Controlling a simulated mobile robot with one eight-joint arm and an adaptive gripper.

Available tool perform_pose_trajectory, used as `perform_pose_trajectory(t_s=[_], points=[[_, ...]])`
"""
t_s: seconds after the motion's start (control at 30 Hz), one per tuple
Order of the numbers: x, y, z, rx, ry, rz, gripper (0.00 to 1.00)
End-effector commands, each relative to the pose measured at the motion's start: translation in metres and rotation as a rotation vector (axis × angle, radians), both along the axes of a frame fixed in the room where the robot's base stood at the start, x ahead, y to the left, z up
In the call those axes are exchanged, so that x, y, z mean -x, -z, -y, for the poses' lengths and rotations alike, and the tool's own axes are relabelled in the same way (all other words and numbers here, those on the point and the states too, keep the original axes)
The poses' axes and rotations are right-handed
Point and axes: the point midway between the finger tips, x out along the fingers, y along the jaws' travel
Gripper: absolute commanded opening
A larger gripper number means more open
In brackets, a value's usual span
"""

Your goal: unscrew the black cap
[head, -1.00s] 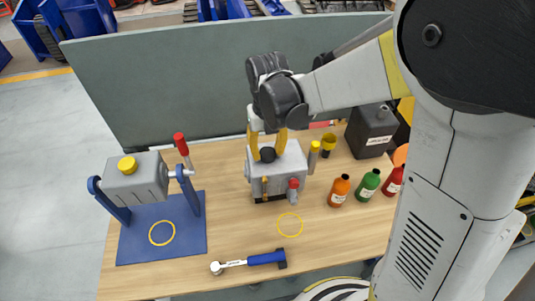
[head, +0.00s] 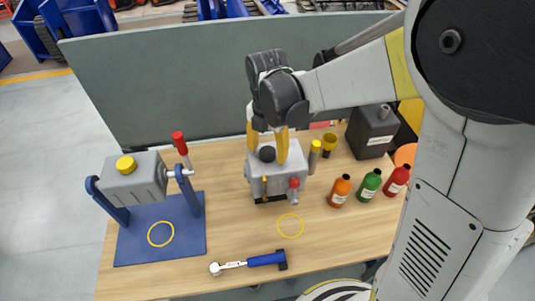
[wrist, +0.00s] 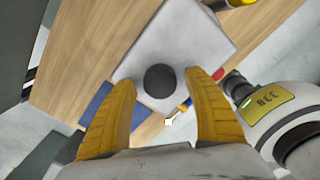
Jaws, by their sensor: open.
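The black cap (head: 267,154) is a round knob on top of the grey box (head: 259,187), which stands on the wooden table. In the wrist view my gripper (wrist: 159,80) has clear gaps between both fingers and the cap. How far down the fingertips reach beside the cap is hard to tell.
Orange (head: 340,190), green (head: 368,185) and red (head: 395,184) bottles are to the right. A blue-handled wrench (head: 250,262) lies in front. A grey tank on a blue stand (head: 135,180) is left.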

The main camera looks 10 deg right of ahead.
Motion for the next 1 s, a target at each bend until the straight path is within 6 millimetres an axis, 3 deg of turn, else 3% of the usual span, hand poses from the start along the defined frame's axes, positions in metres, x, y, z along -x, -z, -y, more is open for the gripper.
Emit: perform_pose_trajectory(t_s=[0.23,0.53,0.83,1.0], points=[[0.0000,0.0004,0.0000,0.000,0.192,0.000,0.61],[0.0000,0.0005,0.0000,0.000,0.747,0.000,0.61],[0.0001,0.0001,0.0000,0.000,1.015,0.000,0.61],[0.0001,0.0005,0.0000,0.000,1.319,0.000,0.61]])
